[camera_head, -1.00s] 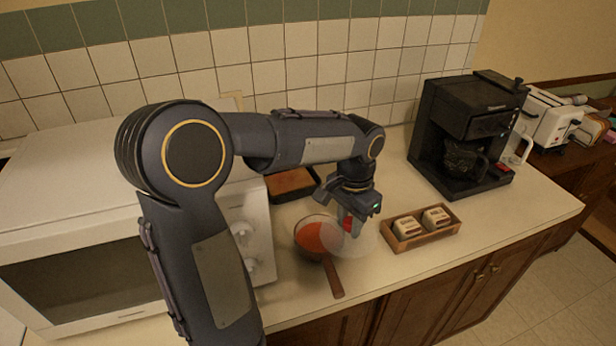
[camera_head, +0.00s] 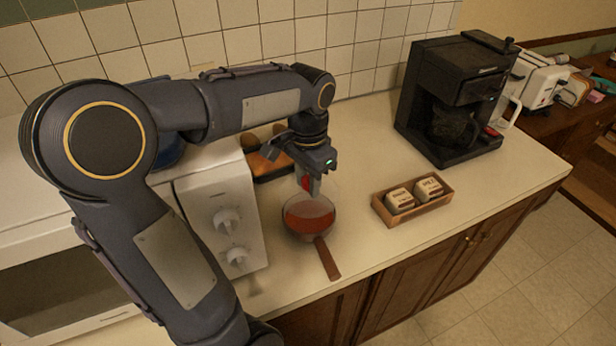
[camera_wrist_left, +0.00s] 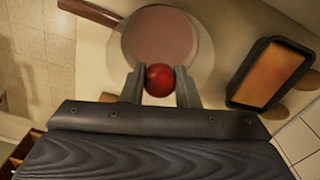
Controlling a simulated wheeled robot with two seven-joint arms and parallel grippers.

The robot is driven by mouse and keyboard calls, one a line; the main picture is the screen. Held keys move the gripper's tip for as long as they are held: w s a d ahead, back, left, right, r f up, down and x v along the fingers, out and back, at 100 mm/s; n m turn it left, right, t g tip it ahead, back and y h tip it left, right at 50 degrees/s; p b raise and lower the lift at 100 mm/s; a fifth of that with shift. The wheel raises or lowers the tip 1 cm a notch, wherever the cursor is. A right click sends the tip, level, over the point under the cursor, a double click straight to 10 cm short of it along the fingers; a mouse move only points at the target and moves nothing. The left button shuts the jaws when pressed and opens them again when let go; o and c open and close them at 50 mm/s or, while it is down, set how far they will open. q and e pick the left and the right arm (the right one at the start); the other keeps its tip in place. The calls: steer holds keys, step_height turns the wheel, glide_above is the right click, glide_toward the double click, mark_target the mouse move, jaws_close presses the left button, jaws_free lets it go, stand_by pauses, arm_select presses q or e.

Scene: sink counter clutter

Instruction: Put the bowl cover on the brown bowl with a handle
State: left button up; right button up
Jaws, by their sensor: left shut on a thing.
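The brown bowl with a handle (camera_head: 303,233) stands on the counter right of the microwave, its brown handle (camera_head: 327,259) pointing toward the front edge. The bowl cover (camera_head: 311,209) is a clear round disc with a red knob (camera_head: 306,183). My left gripper (camera_head: 308,182) is shut on the knob, which shows between the fingers in the left wrist view (camera_wrist_left: 159,80). The cover lies over the bowl's opening in both views. I cannot tell whether it touches the rim. My right gripper is not in view.
A white microwave (camera_head: 222,215) stands close left of the bowl. A dark loaf pan (camera_head: 272,167) with orange food is behind it. A wooden tray (camera_head: 412,208) with two labelled jars and a black coffee maker (camera_head: 455,100) stand to the right. Counter between bowl and tray is free.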

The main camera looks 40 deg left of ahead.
mark_target(308, 197)
arm_select(q)
step_height(308, 197, down, 5)
steer(key=b, duration=0.3)
steer(key=shift+f, duration=0.1)
steer(key=shift+f, duration=0.3)
stand_by(0.6)
steer(key=o, duration=1)
steer(key=shift+s+d, duration=0.1)
steer(key=shift+o, duration=0.2)
step_height(308, 197, up, 8)
steer(key=shift+r, duration=0.1)
steer(key=shift+d, duration=0.1)
